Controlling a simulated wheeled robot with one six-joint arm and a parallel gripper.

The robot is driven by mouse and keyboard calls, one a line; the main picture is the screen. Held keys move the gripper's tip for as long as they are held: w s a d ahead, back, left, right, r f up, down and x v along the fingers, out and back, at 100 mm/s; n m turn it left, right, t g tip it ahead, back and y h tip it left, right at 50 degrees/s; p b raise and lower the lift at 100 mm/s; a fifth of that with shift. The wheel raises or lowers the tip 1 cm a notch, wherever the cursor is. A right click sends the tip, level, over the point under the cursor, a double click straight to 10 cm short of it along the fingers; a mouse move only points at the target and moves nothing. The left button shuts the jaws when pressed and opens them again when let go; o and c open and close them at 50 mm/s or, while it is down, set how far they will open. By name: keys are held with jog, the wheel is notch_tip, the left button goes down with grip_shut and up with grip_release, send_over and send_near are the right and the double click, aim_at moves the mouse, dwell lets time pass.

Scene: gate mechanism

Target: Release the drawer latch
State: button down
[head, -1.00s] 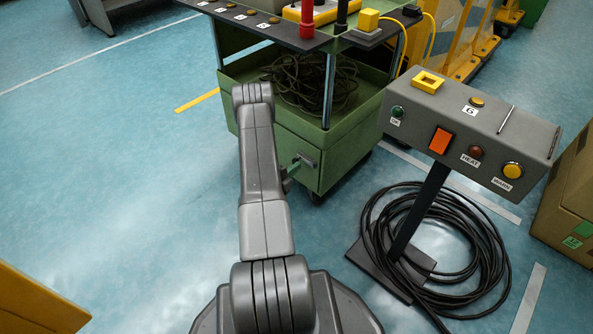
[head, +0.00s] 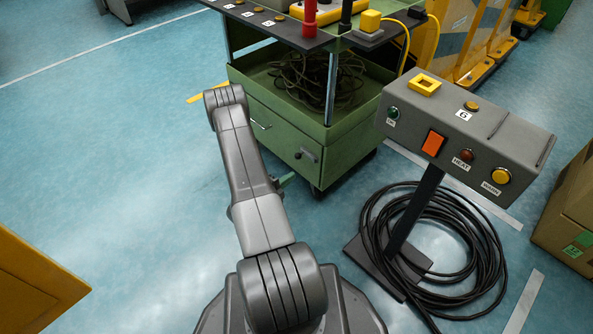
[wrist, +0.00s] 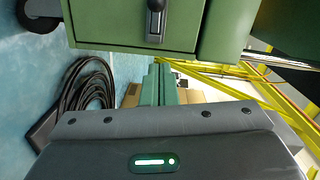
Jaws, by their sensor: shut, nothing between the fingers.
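The dark latch (head: 306,154) sits on the front of the green drawer (head: 335,150), low on the green cart. In the wrist view the latch (wrist: 155,20) is at the top, a dark lever over a metal plate on the green panel (wrist: 105,25). My gripper (head: 292,176) shows only as a green tip beyond my forearm in the head view, below and left of the latch and apart from it. In the wrist view my gripper's green fingers (wrist: 163,72) are together and empty, below the latch. The rest of my gripper is hidden behind my arm in the head view.
A grey control box (head: 465,125) on a post stands right of the cart, with a black cable coil (head: 485,230) around its base. A cardboard box (head: 570,215) is at the right edge. A yellow block (head: 35,285) is at lower left.

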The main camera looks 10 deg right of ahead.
jog(key=shift+v, duration=1.45)
dwell(0.3)
